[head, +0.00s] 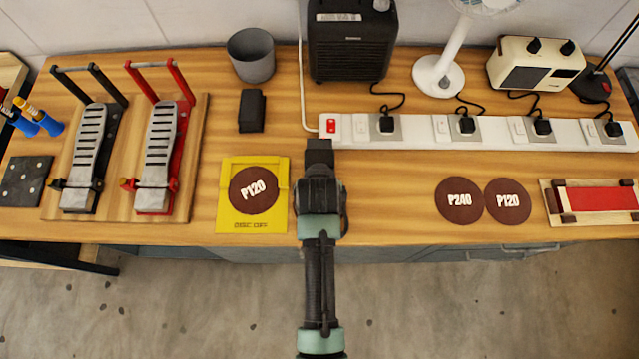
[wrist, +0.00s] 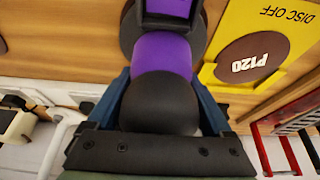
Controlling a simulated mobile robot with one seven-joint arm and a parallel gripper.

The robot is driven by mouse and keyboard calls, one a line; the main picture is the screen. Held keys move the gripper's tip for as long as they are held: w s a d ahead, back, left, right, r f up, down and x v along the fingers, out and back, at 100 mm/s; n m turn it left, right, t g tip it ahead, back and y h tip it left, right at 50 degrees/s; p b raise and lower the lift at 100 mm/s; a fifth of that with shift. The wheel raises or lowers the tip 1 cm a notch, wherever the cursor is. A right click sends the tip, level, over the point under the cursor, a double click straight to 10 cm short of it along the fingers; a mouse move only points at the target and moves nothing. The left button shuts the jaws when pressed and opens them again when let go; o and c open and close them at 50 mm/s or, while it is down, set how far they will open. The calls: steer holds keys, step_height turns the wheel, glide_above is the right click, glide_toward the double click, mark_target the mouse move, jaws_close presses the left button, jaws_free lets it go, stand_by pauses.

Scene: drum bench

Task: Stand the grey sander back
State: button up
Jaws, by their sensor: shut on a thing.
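My gripper (wrist: 162,105) is shut on a sander-like tool (wrist: 163,62) with a purple body and a rounded black top, seen between the blue fingers in the wrist view. I see no grey sander body; the held tool is purple and black. A dark round pad edge shows at its far end, over the wooden bench; I cannot tell whether it touches. In the head view my arm hides the tool, and my gripper (head: 320,160) is just right of the yellow "DISC OFF" board (head: 253,226). A brown P120 disc (head: 252,190) lies on that board.
Brown P240 (head: 459,201) and P120 (head: 508,201) discs lie to the right. A white power strip (head: 420,146) runs along behind.

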steer(key=shift+s+f, duration=0.1)
steer(key=shift+f, duration=0.25)
steer(key=o, duration=1.4)
steer(key=shift+s+f, duration=0.2)
steer(key=shift+f, duration=0.05)
steer(key=shift+o, duration=0.4)
steer(key=shift+w, duration=0.25)
